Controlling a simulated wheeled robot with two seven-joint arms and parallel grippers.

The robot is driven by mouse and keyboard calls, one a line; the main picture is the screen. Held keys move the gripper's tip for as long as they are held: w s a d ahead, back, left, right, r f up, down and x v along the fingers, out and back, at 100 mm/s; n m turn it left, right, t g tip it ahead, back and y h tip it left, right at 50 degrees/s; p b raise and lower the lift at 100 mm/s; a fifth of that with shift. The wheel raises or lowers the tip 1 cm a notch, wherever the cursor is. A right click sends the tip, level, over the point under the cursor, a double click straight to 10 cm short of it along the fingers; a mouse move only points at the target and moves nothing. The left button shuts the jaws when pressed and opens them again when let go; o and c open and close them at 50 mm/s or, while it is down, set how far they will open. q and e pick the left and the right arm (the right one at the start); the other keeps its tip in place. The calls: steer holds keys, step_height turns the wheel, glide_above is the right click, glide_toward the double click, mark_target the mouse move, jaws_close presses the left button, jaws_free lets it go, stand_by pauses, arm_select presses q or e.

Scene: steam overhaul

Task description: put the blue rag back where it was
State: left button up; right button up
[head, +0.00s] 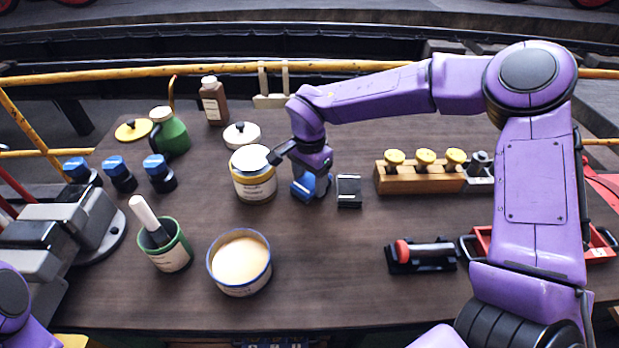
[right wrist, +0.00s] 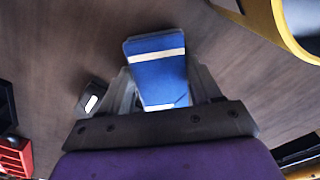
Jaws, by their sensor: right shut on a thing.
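The blue rag (head: 309,190) is folded into a small flat bundle. It shows in the right wrist view (right wrist: 158,72) as blue with a white stripe, between the two fingers. My right gripper (head: 308,178) is shut on it and points down, just right of the labelled cream tin with a yellow rim. The rag is at or just above the wooden table; I cannot tell whether it touches. My left gripper is out of view; only a piece of my left arm shows at the lower left corner.
A wooden rack with yellow-topped pieces (head: 420,180) is farther right. A tub of cream paste (head: 239,264) stands in front. The front middle of the table is clear.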

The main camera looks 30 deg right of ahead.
mark_target(311, 181)
steer(key=shift+w+f, duration=0.15)
steer(key=shift+f, duration=0.05)
steer(key=shift+c, duration=0.4)
steer(key=shift+s+d+r, duration=0.1)
steer(key=shift+s+d, duration=0.05)
steer(key=shift+s, duration=0.25)
steer(key=o, duration=1.1)
steer(key=shift+w, duration=0.1)
steer(key=shift+o, duration=0.4)
steer(key=shift+w, duration=0.1)
step_height(311, 181, up, 12)
steer(key=shift+r, duration=0.15)
